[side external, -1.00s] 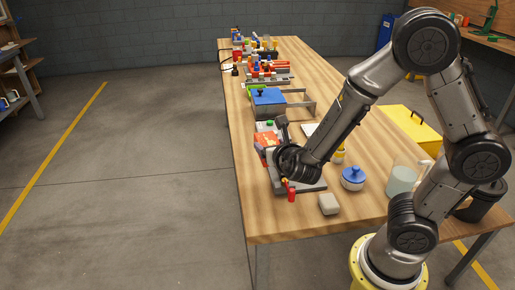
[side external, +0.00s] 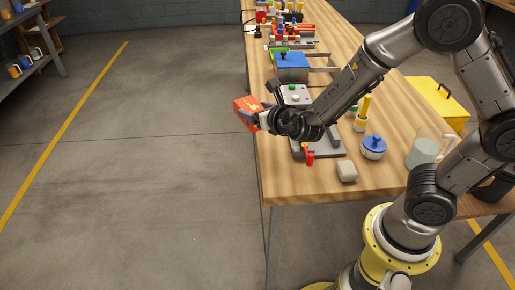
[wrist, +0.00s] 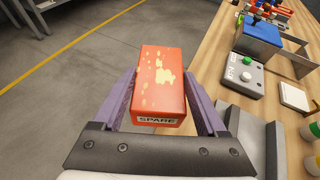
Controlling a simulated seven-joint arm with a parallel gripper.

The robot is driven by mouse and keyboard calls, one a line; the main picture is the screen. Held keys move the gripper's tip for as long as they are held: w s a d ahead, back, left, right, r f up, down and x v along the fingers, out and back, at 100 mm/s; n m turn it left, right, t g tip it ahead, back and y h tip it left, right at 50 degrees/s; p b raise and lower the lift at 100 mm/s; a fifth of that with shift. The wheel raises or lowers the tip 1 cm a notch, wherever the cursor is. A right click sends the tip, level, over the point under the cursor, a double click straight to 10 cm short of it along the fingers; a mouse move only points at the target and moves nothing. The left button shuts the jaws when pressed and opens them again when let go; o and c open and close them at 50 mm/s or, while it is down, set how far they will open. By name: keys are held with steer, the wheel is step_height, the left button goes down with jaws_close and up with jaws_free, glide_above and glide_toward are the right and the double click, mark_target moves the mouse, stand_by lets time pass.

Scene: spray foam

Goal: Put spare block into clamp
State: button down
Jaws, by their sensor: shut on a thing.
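The spare block (wrist: 158,84) is orange-red with pale yellow patches and a "SPARE" label on its near face. My gripper (wrist: 158,100) is shut on it, one purple finger on each side in the wrist view. In the side external view the block (side external: 248,112) is held by my gripper (side external: 262,117) out past the table's left edge, over the floor. The likely clamp is a grey metal base with a red handle (side external: 310,158) on the table, partly hidden by my wrist; its jaws cannot be made out.
A grey control box (wrist: 240,75) with green and white buttons stands on the table. Open floor lies left.

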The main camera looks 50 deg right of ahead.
steer(key=shift+w+a+r+y, duration=0.25)
steer(key=shift+w+a+y, duration=0.05)
steer(key=shift+w+a, duration=0.2)
steer(key=shift+m+h, duration=0.4)
steer(key=shift+h, duration=0.3)
steer(key=s+d, duration=0.3)
steer(key=shift+s+d, duration=0.1)
steer(key=s+d+r+m+g+h, duration=0.2)
steer(key=s+d+r, duration=0.15)
steer(key=s, duration=0.75)
steer(key=s+d+r+m+g+h, duration=0.15)
steer(key=s+d, duration=0.25)
steer(key=s, duration=0.7)
steer(key=shift+m+t+h, duration=0.25)
steer(key=shift+m, duration=0.1)
steer(key=w+d+f, duration=0.2)
steer(key=w+f, duration=0.1)
steer(key=w, duration=0.1)
steer(key=w+d+f, duration=0.2)
steer(key=w+f, duration=0.1)
steer(key=w, duration=0.1)
steer(key=w+d+f, duration=0.2)
steer(key=w+f, duration=0.2)
steer(key=w, duration=0.1)
steer(key=shift+d, duration=0.3)
steer(key=shift+f, duration=1.4)
